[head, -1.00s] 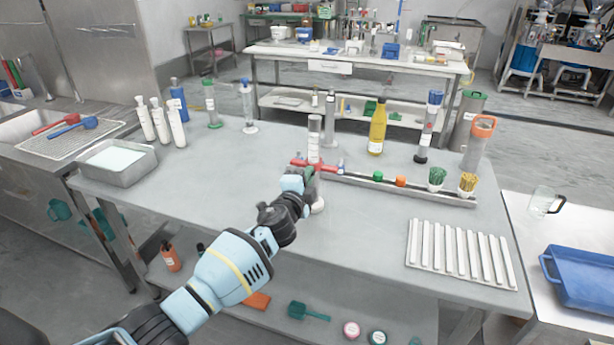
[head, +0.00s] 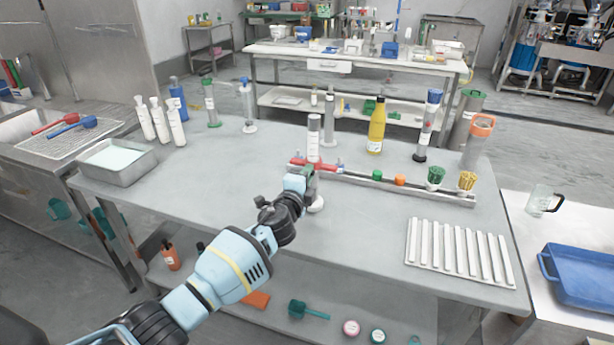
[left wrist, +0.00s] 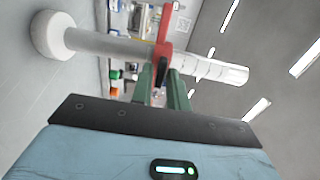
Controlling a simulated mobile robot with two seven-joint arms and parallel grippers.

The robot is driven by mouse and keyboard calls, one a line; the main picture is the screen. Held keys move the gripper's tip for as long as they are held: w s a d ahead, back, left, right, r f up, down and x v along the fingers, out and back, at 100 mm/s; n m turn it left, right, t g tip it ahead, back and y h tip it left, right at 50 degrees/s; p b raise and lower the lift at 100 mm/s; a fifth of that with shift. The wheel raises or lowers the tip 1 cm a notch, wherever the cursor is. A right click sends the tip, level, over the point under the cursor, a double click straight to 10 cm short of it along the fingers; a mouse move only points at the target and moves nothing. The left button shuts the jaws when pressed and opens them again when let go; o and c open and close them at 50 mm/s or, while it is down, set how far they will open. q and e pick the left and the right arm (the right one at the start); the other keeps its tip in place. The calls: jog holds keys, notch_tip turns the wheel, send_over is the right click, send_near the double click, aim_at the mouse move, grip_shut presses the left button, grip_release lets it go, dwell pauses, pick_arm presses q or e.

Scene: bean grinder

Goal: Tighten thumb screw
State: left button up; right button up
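A red clamp (head: 300,163) sits on an upright stand with a clear graduated cylinder (head: 314,138) above it. In the left wrist view the red clamp (left wrist: 164,38) lies just beyond my fingertips, between the cylinder (left wrist: 215,70) and a grey post with a round white base (left wrist: 52,35). My left gripper (head: 308,173) is at the clamp from the near side. Its two green fingers (left wrist: 163,78) stand slightly apart, with a small dark and red part at their tips. That part may be the thumb screw; whether the fingers press on it is unclear. My right gripper is not seen.
A grey rail (head: 420,188) with green and orange pieces runs right of the clamp. A yellow bottle (head: 377,130) stands behind it. A white ribbed tray (head: 460,252) lies at the table's front right.

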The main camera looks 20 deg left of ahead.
pick_arm(q)
jog(key=shift+o, duration=1.3)
jog(key=shift+s, duration=0.1)
jog(key=s+p, duration=0.1)
jog(key=s, duration=0.6)
jog(key=shift+s+a, duration=0.15)
jog(key=shift+s, duration=0.15)
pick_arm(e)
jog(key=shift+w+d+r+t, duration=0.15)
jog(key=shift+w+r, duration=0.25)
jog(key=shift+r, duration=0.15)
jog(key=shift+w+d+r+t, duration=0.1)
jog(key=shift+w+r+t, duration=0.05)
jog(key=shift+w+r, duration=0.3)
